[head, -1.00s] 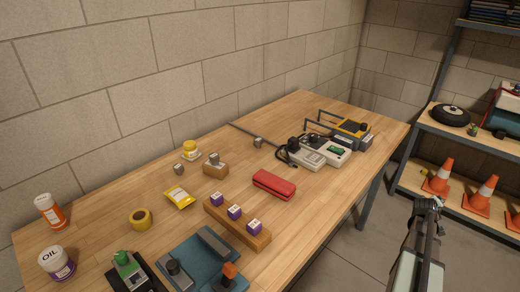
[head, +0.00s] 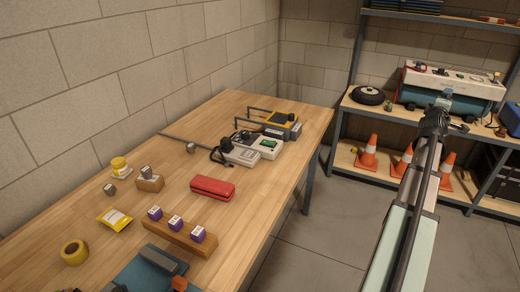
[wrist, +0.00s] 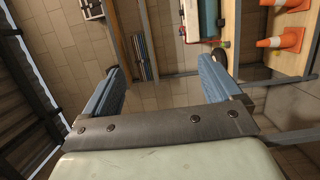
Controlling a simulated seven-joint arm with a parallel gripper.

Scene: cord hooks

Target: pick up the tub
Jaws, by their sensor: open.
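A small yellow-and-white tub (head: 119,166) stands upright near the back edge of the wooden workbench (head: 225,150), at the left of the head view. My gripper (head: 437,118) is far to its right, off the bench, in front of the shelving. In the wrist view my gripper (wrist: 160,68) has its two blue-grey fingers wide apart with nothing between them. The tub does not show in the wrist view.
Near the tub are a wooden block with a grey piece (head: 150,183), a small grey cube (head: 110,189), a yellow packet (head: 115,219) and yellow tape (head: 75,253). A red case (head: 212,187) lies mid-bench. Orange cones (head: 367,160) stand on the low shelf.

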